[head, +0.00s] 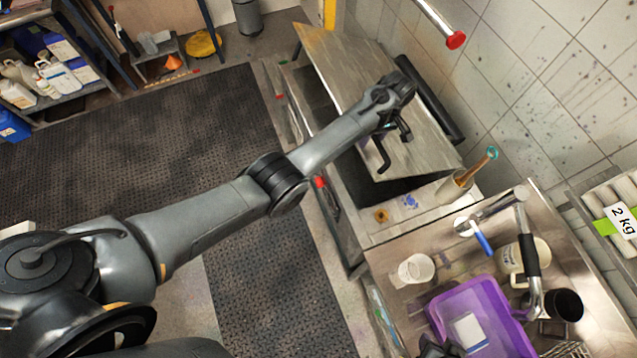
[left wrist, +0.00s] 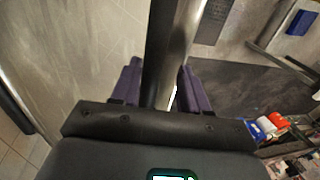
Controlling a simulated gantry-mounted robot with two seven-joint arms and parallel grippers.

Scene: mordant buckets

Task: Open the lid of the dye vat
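The dye vat (head: 356,215) stands along the tiled wall. Its steel lid (head: 345,70) is tilted up, with its front edge raised and dark gaps showing under the front and near sides. A black handle (head: 383,158) sits on the lid. My left gripper (head: 392,122) is at this handle. In the left wrist view, a dark bar, the handle (left wrist: 168,60), runs between the two purple fingers of my left gripper (left wrist: 160,88), which close around it. A dark part at the bottom edge, seemingly my right gripper (head: 440,347), is mostly cut off.
A steel sink (head: 395,250) near the vat holds a purple tub (head: 432,312), a white cup (head: 416,268) and a jug. A pot with brushes (head: 455,188) stands on the vat's near rim. A red-tipped pipe (head: 440,25) juts above the lid. Dark floor mats lie in front.

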